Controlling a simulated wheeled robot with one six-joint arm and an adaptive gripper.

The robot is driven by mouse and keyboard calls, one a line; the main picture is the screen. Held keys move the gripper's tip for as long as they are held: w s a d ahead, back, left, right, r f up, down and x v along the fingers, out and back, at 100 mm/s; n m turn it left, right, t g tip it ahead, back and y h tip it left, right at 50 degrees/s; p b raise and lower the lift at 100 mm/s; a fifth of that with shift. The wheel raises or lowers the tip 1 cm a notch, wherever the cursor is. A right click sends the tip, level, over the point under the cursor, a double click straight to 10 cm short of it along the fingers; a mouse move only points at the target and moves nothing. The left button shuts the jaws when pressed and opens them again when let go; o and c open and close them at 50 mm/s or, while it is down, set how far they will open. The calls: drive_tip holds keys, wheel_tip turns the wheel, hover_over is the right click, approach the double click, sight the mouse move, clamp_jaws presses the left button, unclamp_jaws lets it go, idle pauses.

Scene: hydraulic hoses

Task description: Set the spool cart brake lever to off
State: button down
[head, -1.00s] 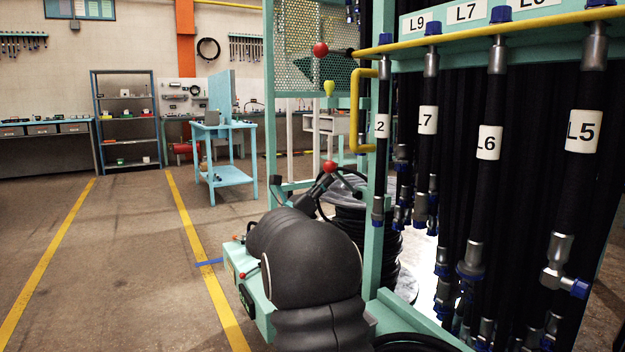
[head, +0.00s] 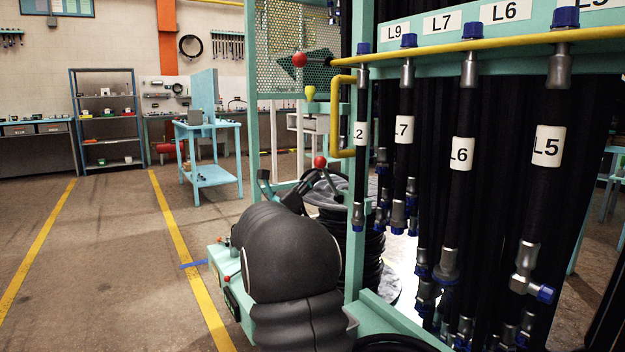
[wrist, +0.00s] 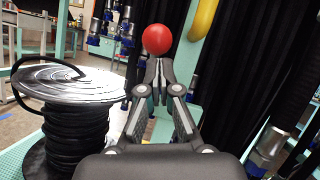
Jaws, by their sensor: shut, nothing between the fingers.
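A red ball knob (wrist: 158,39) stands just beyond my fingertips in the wrist view, and its stem is mostly hidden by the fingers. It appears to be the red knob (head: 320,162) beside the hose spool in the head view. My gripper (wrist: 158,68) is shut and empty, its tips close below the knob in the picture; I cannot tell whether they touch. In the head view my arm hides most of the gripper. The spool (wrist: 75,97) with black hose and a pale top stands left of the gripper. No brake lever marking is readable.
A hose rack with hanging labelled hoses (head: 461,155) and a yellow rail (head: 480,43) fills the right side. A blue table (head: 208,174) stands behind. The floor at left is clear.

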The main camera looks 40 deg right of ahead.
drive_tip(key=b+v, duration=0.1)
drive_tip(key=v, duration=1.1)
drive_tip(key=shift+s+r, duration=0.2)
drive_tip(key=shift+r, duration=0.15)
